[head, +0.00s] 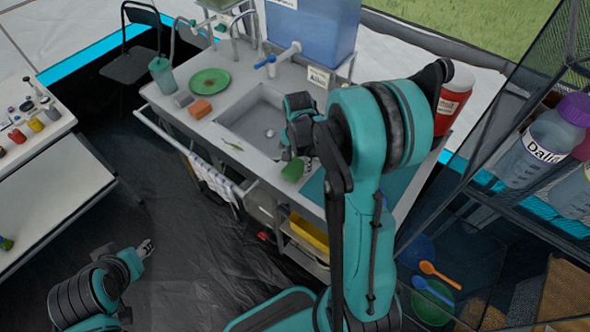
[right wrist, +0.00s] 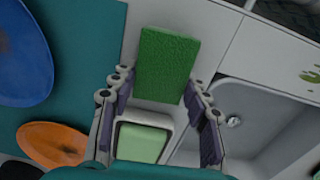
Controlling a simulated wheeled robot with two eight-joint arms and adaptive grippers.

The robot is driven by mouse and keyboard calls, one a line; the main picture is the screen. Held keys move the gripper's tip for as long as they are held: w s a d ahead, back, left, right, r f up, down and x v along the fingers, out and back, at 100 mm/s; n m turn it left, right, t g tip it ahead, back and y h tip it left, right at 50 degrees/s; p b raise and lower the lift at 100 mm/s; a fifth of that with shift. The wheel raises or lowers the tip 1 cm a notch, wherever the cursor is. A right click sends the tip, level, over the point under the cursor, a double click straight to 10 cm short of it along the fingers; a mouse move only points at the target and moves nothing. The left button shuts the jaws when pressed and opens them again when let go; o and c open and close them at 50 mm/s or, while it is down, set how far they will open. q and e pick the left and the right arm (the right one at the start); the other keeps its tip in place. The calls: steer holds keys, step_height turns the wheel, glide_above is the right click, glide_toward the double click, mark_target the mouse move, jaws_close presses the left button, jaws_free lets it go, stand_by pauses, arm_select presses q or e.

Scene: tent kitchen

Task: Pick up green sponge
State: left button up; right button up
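The green sponge (head: 293,171) lies on the counter of the sink unit, near its front edge. In the right wrist view the sponge (right wrist: 166,62) is a bright green block just beyond and partly between my fingertips. My right gripper (right wrist: 156,82) is open, with a finger to either side of the sponge's near end; I see no clear contact. In the head view my right gripper (head: 297,152) is over the counter, next to the sponge, partly hidden by my own arm. My left gripper (head: 145,248) is low at the left, away from the counter, its finger opening unclear.
A sink basin (right wrist: 270,125) is beside the sponge. A pale green block (right wrist: 140,143) in a white holder lies nearer my wrist. A teal mat (right wrist: 85,85), a blue dish (right wrist: 25,55) and an orange dish (right wrist: 50,143) are left. An orange block (head: 200,108) lies farther back.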

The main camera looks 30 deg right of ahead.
mark_target(299, 164)
steer(key=shift+r, duration=0.4)
steer(key=r, duration=0.1)
steer(key=r+p, duration=0.2)
steer(key=r, duration=0.1)
steer(key=shift+s+d, duration=0.2)
steer(key=shift+s, duration=0.05)
steer(key=s+d+r+p, duration=0.3)
steer(key=s+d+r, duration=0.3)
steer(key=s, duration=0.3)
steer(key=shift+d, duration=0.3)
steer(key=shift+r, duration=0.1)
steer(key=shift+c, duration=1)
